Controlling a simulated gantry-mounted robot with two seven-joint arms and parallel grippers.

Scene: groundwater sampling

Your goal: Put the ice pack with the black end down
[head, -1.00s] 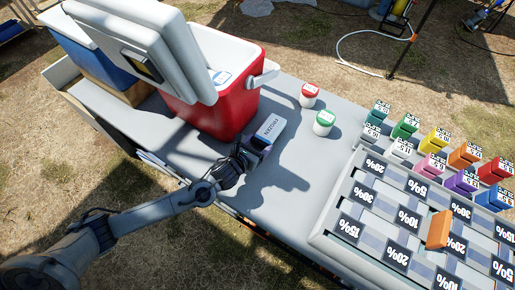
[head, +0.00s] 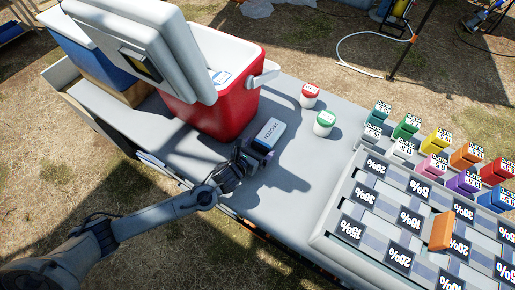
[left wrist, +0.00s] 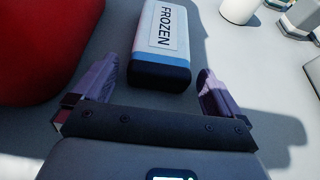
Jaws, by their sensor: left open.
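The ice pack (head: 269,134) lies flat on the grey table in front of the red cooler. In the left wrist view the ice pack (left wrist: 165,42) is white with a "FROZEN" label, a blue band and a black end facing me. My left gripper (head: 250,158) is open and low over the table at the black end. In the left wrist view the left gripper's fingers (left wrist: 160,88) stand apart, one on each side of the black end, not touching it. My right gripper does not show.
The red cooler (head: 238,108) with its lid raised stands left of the pack. A red-capped jar (head: 309,96) and a green-capped jar (head: 324,123) stand to the right. A tray (head: 322,236) with percentage labels and an orange block (head: 440,231) fills the right side, with several coloured blocks behind it.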

